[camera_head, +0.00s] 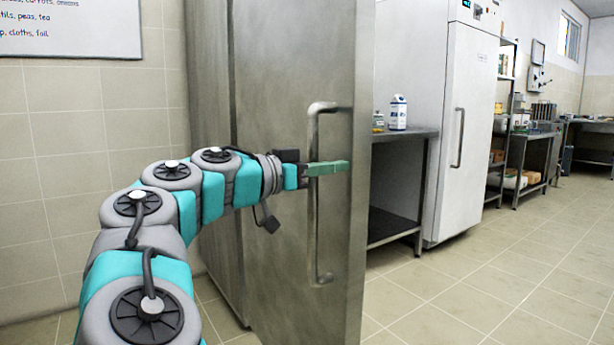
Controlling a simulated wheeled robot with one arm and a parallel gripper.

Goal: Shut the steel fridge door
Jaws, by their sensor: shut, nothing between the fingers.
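The steel fridge door (275,75) stands in the middle of the head view, a tall brushed grey panel. It looks swung out from the fridge body (207,80) behind it on the left. A long vertical bar handle (317,245) is on the door near its right edge. My gripper (340,168) is shut and empty, with its green fingers pointing right. The fingers cross the handle at its upper half. I cannot tell whether they touch the handle or the door.
The tiled floor (480,290) at the right is clear. A tiled wall (80,150) is at the left.

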